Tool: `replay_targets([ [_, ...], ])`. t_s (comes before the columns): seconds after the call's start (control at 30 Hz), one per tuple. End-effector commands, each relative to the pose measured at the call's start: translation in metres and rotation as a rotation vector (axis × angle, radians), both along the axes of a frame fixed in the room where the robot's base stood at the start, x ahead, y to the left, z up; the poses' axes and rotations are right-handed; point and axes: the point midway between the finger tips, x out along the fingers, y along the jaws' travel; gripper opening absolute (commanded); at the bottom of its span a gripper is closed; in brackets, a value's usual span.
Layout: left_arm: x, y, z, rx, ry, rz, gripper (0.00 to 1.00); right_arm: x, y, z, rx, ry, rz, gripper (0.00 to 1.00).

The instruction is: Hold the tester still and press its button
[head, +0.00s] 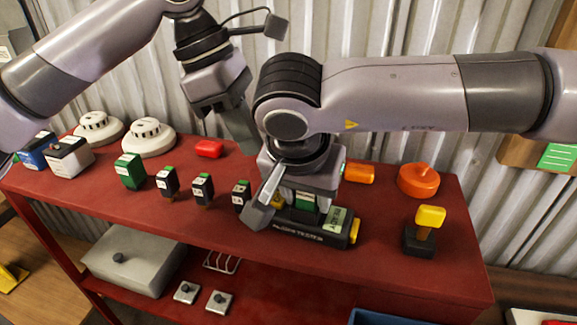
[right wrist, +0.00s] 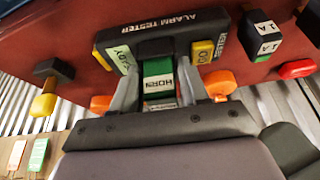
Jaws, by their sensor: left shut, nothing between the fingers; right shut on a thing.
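A green and white module marked HORN (right wrist: 158,82) stands at the tester's middle. My right gripper (right wrist: 160,92) is shut on this module, one finger on each side; in the head view it comes down over the tester (head: 296,207). My left gripper (head: 239,132) is shut and empty, raised above the bench, left of the right wrist.
Several small black modules (head: 203,190) and a green one (head: 130,171) stand left of the tester. Two white detectors (head: 149,138) and a red piece (head: 209,149) lie behind. An orange round piece (head: 418,181) and a yellow-topped black block (head: 418,239) are at right.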

Motion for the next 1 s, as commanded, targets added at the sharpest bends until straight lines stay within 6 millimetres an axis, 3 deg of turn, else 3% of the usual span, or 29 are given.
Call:
replay_targets([
  [0.27, 0.001, 0.001, 0.002, -0.023, -0.043, -0.139, 0.00, 0.000, 0.000, 0.001, 0.001, -0.002, -0.001, 0.03],
  [1.0, 0.007, 0.014, 0.014, -0.202, -0.475, -1.159, 0.00, 0.000, 0.000, 0.001, 0.001, -0.001, -0.001, 0.03],
])
